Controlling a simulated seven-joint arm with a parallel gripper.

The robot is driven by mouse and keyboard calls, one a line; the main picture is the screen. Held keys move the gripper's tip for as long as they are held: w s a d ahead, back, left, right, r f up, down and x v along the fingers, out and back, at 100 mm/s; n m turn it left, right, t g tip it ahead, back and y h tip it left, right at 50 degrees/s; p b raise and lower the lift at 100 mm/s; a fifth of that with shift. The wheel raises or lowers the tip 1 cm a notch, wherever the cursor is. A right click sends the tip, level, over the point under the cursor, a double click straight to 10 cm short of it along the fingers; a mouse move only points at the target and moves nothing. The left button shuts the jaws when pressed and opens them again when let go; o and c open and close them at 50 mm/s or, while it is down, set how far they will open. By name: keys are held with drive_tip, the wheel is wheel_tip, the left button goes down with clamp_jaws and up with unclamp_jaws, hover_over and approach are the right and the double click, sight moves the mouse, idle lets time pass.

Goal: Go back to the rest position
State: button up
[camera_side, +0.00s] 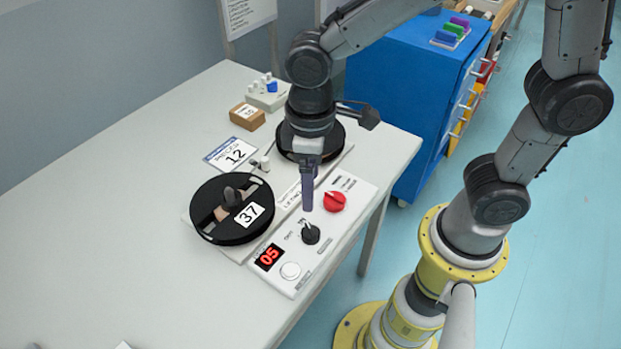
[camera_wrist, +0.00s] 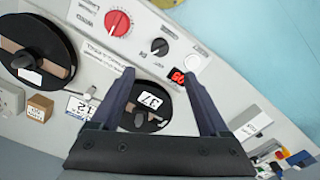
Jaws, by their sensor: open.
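My gripper (camera_wrist: 158,98) is open and empty in the wrist view, its two dark fingers spread above the rewind station. In the side view my gripper (camera_side: 308,185) hangs over the station between the reels and the control panel, apart from them as far as I can tell. A black reel labelled 37 (camera_side: 224,224) sits at the near end. A second black reel (camera_side: 338,142) is at the far end, partly hidden by my arm. The white panel (camera_side: 350,183) carries a red knob (camera_side: 335,201), a black knob (camera_side: 310,234), a red display reading 05 (camera_side: 269,256) and a pale button (camera_side: 290,271).
A card reading 12 (camera_side: 231,153), a small brown box (camera_side: 247,116) and a pale box with a blue part (camera_side: 268,94) lie behind the station. A blue drawer cabinet (camera_side: 400,95) stands beyond the table (camera_side: 90,220). The table's left part is mostly clear.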

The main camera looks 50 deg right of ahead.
drive_tip(key=s+d+r+m+t, duration=0.1)
drive_tip(key=d+r+m+t, duration=0.2)
drive_tip(key=d+r, duration=0.6)
drive_tip(key=s+d+m+t, duration=0.2)
drive_tip(key=s+d, duration=0.3)
drive_tip(key=s, duration=0.3)
drive_tip(key=shift+s+r+m+t, duration=0.3)
drive_tip(key=shift+s+m, duration=0.1)
